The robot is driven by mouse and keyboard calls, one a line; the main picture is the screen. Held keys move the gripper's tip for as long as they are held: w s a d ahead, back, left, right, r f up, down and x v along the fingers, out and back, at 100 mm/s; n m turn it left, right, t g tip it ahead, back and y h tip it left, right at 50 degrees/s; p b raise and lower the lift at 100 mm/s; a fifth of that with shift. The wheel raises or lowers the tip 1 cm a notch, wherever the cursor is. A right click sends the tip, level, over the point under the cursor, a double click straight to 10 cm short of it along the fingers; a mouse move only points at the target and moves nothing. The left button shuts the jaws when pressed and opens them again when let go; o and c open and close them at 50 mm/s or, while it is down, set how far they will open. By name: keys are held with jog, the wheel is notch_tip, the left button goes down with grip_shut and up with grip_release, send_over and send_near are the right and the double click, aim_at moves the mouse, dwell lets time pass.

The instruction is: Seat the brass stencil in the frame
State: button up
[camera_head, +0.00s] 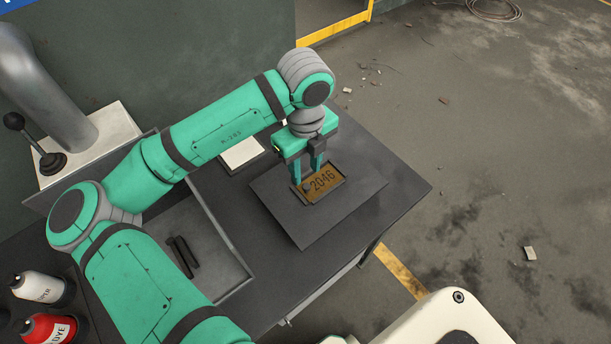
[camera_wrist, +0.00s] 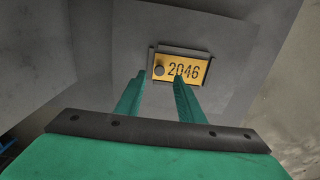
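The brass stencil (camera_head: 325,181), a yellow plate cut with "2046", lies flat-looking within the dark raised frame (camera_head: 313,201) on a grey plate. In the wrist view the stencil (camera_wrist: 190,72) has a dark round knob (camera_wrist: 158,70) at its left end, and the frame's rim (camera_wrist: 182,49) shows along its upper edge. I cannot tell whether the stencil is fully down. My gripper (camera_head: 315,176) points down over the stencil's knob end. In the wrist view its two fingers (camera_wrist: 159,77) are apart, one on each side of the knob, with visible gaps.
The grey plate (camera_head: 295,220) rests on a dark table (camera_head: 385,205). Left of it are an open tray (camera_head: 215,245) with dark bars and a white pad (camera_head: 243,152). A lever (camera_head: 38,145) and white and red bottles (camera_head: 45,328) stand farther left. The table's right end is clear.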

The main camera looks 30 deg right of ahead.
notch_tip(320, 180, up, 6)
jog(key=shift+s, duration=0.1)
dwell(0.4)
